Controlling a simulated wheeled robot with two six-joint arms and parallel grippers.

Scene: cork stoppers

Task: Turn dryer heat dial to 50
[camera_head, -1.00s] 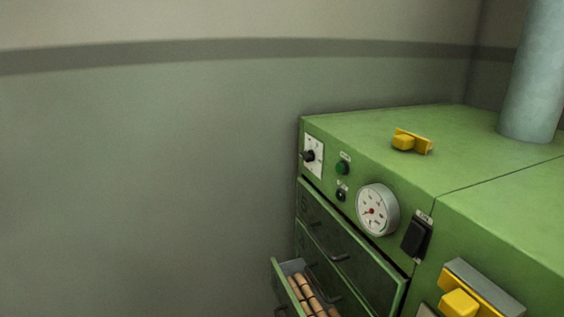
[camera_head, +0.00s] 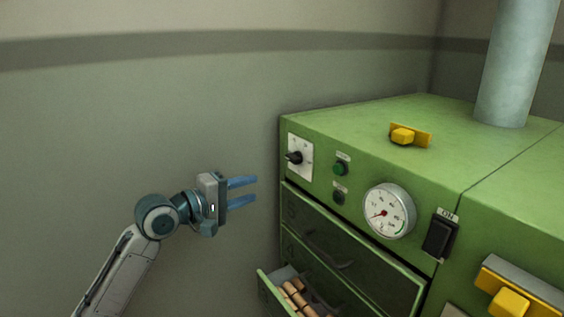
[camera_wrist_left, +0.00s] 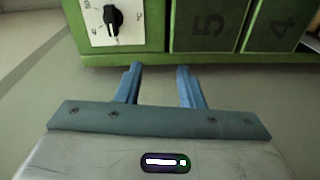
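The green dryer (camera_head: 360,135) stands at the right in the head view. Its heat dial (camera_head: 295,157) is a black knob on a white plate at the upper left of the front; the dial also shows at the top left of the left wrist view (camera_wrist_left: 113,19). The number at its pointer is too small to read. My left gripper (camera_head: 249,191) is open and empty, left of the dryer front and a little lower than the dial, apart from it. In the left wrist view, its blue fingers (camera_wrist_left: 162,80) are spread. My right gripper is not in view.
A green button (camera_head: 340,168), a round gauge (camera_head: 389,211) and a black switch (camera_head: 440,234) are on the dryer front. A lower drawer (camera_head: 268,289) stands open with corks in it. Yellow handles (camera_head: 403,136) are on top and at the right. Left of the dryer is free room.

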